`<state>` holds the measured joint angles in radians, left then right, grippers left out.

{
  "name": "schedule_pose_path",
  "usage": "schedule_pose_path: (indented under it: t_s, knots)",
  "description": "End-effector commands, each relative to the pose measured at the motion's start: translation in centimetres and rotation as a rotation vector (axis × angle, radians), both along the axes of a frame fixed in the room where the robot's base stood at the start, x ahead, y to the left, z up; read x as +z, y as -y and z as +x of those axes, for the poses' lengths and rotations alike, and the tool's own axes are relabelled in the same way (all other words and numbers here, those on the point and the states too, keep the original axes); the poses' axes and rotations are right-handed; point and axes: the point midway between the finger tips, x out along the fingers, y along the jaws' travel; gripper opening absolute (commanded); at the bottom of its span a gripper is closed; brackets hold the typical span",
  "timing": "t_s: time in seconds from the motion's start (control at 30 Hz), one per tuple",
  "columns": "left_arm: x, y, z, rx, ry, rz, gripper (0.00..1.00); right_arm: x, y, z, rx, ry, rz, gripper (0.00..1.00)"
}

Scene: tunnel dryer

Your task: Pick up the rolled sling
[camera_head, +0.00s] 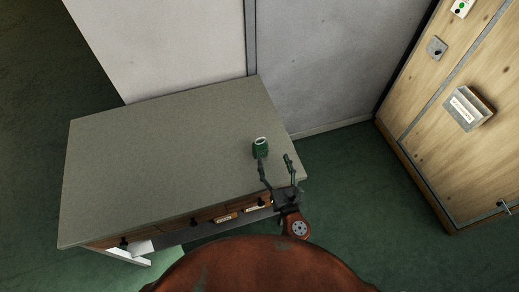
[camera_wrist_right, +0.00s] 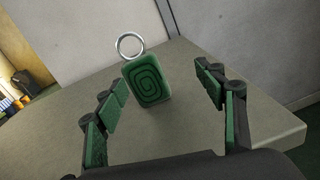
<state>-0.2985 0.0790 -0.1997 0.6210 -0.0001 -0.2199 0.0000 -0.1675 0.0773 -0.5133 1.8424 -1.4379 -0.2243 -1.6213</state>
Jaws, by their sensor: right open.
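The rolled sling (camera_head: 260,149) is a small green roll standing on the grey tabletop near its right side. In the right wrist view the rolled sling (camera_wrist_right: 149,81) shows a dark spiral on its face and a metal ring (camera_wrist_right: 130,45) at its top. My right gripper (camera_head: 273,157) is open over the right part of the table, with its left fingertip close to the sling in the head view. In the wrist view the sling stands beyond and between the two open fingers (camera_wrist_right: 163,85), apart from both. My left gripper is not in view.
The grey table (camera_head: 160,150) is otherwise bare on top. Its front has drawers with dark knobs and labels (camera_head: 224,218). A pale wall (camera_head: 170,45) stands behind it. A wooden panel (camera_head: 425,90) with a labelled box (camera_head: 467,108) is at the right, across green floor (camera_head: 370,190).

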Motion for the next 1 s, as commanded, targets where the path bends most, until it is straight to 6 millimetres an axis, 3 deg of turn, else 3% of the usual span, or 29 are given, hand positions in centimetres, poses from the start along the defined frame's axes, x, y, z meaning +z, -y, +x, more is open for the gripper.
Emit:
schedule_pose_path:
  t_s: [0.1,0.2,0.7,1.0]
  knots:
    - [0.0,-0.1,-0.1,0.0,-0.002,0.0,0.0,0.1,-2.6,0.0,0.063,0.044,-0.105,0.64]
    - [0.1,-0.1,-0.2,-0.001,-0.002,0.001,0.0,0.1,-3.3,0.8,0.073,0.052,-0.124,0.64]
    - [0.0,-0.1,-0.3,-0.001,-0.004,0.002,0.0,0.0,-5.0,6.7,0.071,0.049,-0.118,0.64]
    - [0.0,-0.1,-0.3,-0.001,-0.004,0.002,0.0,-0.1,-5.0,7.1,0.069,0.047,-0.118,0.64]
